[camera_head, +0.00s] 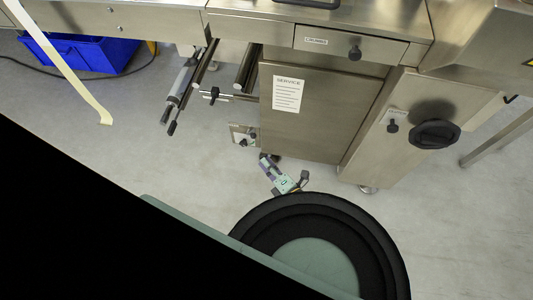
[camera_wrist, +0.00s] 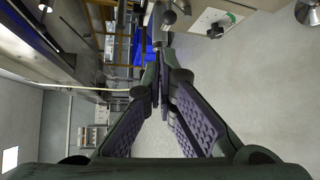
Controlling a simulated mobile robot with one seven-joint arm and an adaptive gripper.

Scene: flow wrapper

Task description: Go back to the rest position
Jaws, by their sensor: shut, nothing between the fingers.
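My gripper (camera_head: 265,159) shows small in the head view, in front of the foot of the steel flow wrapper (camera_head: 320,118). In the wrist view, the two ridged purple fingers of my gripper (camera_wrist: 161,88) converge at their tips. The gripper is shut and nothing shows between the fingers. It looks apart from the machine in the head view. A dark round part of my own body hides the floor at the bottom of that view.
The machine has a drawer (camera_head: 322,40) labelled CRUMBS, a SERVICE panel (camera_head: 306,138), a black handwheel (camera_head: 434,134) and protruding rollers (camera_head: 184,86). A pale film strip (camera_head: 66,68) hangs at left near a blue crate (camera_head: 88,54). Grey floor (camera_head: 440,240) is clear at lower right.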

